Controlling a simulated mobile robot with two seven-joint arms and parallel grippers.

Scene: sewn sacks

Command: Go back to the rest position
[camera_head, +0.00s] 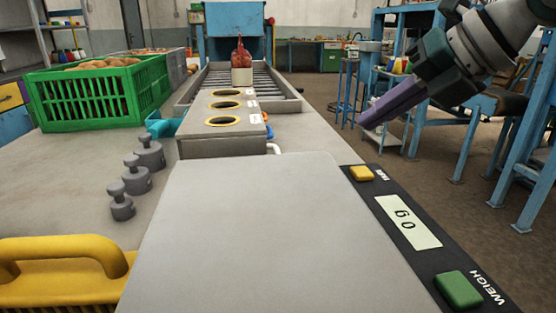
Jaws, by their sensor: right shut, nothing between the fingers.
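My right gripper (392,103) comes in from the upper right and hangs in the air beyond the right side of the bench. Its long purple-grey fingers are together and empty, pointing down and left. My left gripper is not in the picture. A red sewn sack (241,56) with a pale label band stands upright on the roller conveyor (290,101) at the back, apart from the gripper.
A green crate (85,112) of brown produce stands at the left. Several grey weights (137,175) stand beside the box with three yellow-rimmed holes (222,120). A yellow-handled tool (62,270) lies at the front left. Blue metal frames (535,130) stand at the right.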

